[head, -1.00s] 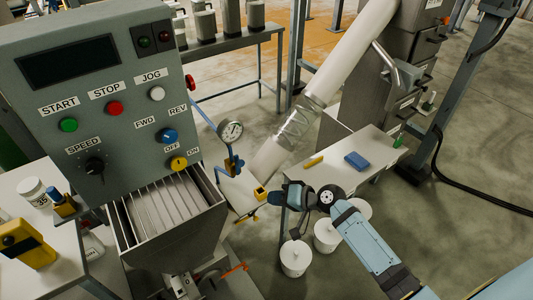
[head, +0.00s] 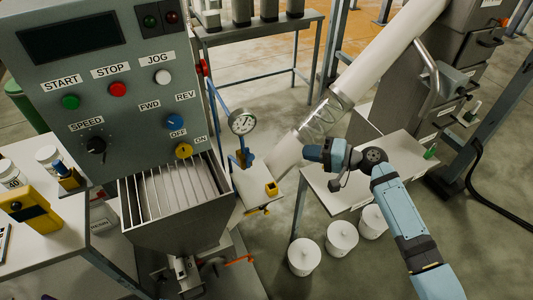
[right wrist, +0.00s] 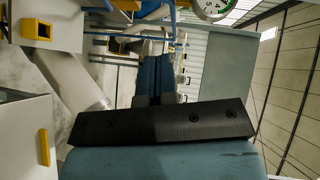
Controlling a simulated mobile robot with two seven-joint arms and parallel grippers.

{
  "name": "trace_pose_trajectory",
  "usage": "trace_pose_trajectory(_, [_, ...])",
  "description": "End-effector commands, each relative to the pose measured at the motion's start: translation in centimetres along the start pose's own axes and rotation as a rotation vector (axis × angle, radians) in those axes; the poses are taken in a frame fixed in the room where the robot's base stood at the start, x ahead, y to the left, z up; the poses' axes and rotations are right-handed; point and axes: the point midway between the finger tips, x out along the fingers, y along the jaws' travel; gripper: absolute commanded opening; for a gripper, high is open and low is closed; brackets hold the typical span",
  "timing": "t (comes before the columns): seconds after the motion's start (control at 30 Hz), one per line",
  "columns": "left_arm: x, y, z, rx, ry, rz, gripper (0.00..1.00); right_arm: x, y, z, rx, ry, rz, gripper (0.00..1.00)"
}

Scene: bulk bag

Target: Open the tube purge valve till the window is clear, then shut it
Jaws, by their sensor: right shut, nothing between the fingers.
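The pale slanting tube (head: 385,50) runs down from the upper right, with a clear window section (head: 323,117) near its lower end. The window looks greyish and see-through with light streaks; its contents are too small to tell. A blue fitting (head: 241,158) sits below the gauge, and a yellow-ended piece (head: 271,188) lies near the tube's foot; I cannot tell which is the purge valve. My right gripper (head: 308,152) is shut and empty, just right of the tube below the window. Its dark blue fingers (right wrist: 153,75) point ahead in the right wrist view. My left gripper is out of view.
A round pressure gauge (head: 243,122) stands left of the tube. The control panel (head: 100,85) and finned hopper (head: 180,230) are at the left. A white side table (head: 330,195) lies under my right arm, with white tubs (head: 342,238) on the floor below.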

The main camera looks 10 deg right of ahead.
Motion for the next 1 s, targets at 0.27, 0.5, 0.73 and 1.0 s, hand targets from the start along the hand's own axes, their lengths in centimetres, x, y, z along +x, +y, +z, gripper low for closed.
trace_pose_trajectory(0.27, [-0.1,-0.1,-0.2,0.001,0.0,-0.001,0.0,0.7,-0.1,0.0,0.001,0.001,-0.001,0.0])
trace_pose_trajectory(0.5, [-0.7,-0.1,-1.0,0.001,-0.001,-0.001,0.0,4.9,-0.3,-0.1,0.001,0.0,-0.003,0.0])
trace_pose_trajectory(0.73, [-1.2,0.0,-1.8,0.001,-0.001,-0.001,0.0,9.9,-0.3,-0.1,0.002,0.0,-0.001,0.0])
trace_pose_trajectory(1.0, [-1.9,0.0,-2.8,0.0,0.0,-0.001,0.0,12.4,-0.1,2.4,0.001,0.001,0.001,0.0])
